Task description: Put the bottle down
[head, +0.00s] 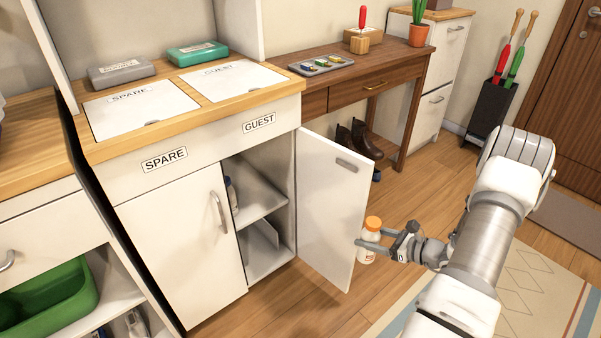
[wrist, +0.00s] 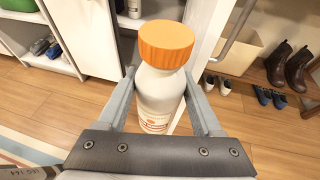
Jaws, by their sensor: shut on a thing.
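A white bottle with an orange cap (head: 370,236) is held upright by my gripper (head: 380,245), in front of the open cabinet door. In the wrist view the bottle (wrist: 161,85) stands between the two fingers of my gripper (wrist: 163,100), which is shut on it. The bottle appears above the floor, apart from any surface. Its lower part is partly hidden by my gripper.
The open cabinet door (head: 330,205) stands just left of the bottle. The GUEST compartment (head: 262,190) has shelves with a bottle (head: 231,193) inside. SPARE (head: 130,105) and GUEST (head: 232,80) panels lie on the cabinet top. A wooden table (head: 310,95) stands behind.

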